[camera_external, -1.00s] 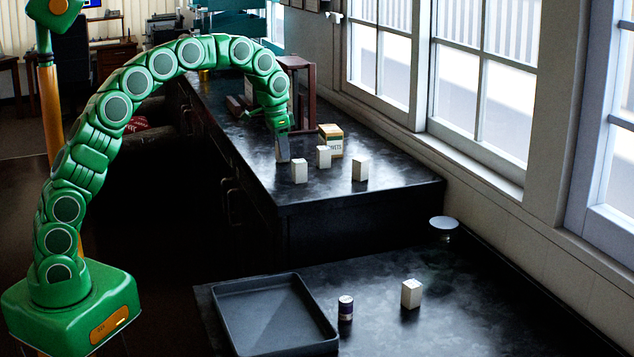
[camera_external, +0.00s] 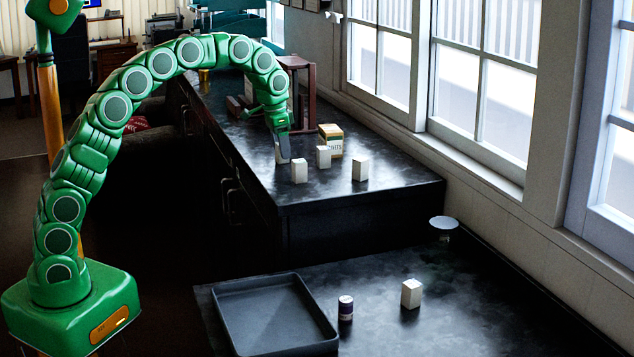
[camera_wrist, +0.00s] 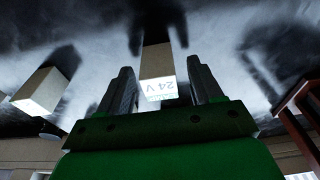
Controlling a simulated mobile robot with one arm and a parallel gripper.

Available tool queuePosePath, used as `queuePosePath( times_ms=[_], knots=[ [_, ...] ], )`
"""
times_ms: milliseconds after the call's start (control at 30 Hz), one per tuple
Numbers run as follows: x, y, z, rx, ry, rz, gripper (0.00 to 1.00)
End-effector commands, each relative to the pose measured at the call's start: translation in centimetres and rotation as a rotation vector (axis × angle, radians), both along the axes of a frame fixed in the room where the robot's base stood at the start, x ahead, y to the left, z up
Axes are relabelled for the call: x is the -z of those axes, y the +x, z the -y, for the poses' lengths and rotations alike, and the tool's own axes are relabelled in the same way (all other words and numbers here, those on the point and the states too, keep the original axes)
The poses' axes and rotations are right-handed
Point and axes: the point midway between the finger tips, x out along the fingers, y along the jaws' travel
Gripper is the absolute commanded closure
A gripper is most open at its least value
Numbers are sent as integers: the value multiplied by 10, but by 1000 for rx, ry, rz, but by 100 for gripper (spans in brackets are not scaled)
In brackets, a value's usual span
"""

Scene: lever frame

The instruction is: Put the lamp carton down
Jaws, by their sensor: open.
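The lamp carton, a pale upright block with "24 V" on its end, shows in the wrist view (camera_wrist: 157,72) between my two dark fingers. Gaps show on both sides of it, so my gripper (camera_wrist: 160,88) is open around it. In the external view my gripper (camera_external: 281,150) is low at the left edge of the far dark counter. The carton (camera_external: 278,153) there is mostly hidden by a finger and appears to stand on the counter top.
Pale blocks stand close by on the far counter (camera_external: 400,187): one (camera_external: 300,171), another (camera_external: 323,157) and a third (camera_external: 360,169). A brown-white box (camera_external: 331,140) and a red-brown frame (camera_external: 297,85) are behind.

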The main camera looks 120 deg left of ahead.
Motion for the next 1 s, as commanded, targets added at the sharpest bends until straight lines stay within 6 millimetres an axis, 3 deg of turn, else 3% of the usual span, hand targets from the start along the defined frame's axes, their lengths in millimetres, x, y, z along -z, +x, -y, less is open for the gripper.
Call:
queuePosePath(
  times_ms=[400, 600, 1000],
  knots=[
    [-73, -7, 7, 0, 6, 4, 35],
    [-98, -10, 10, -1, 3, 3, 35],
    [-113, -12, 13, 0, -2, -1, 35]
  ],
)
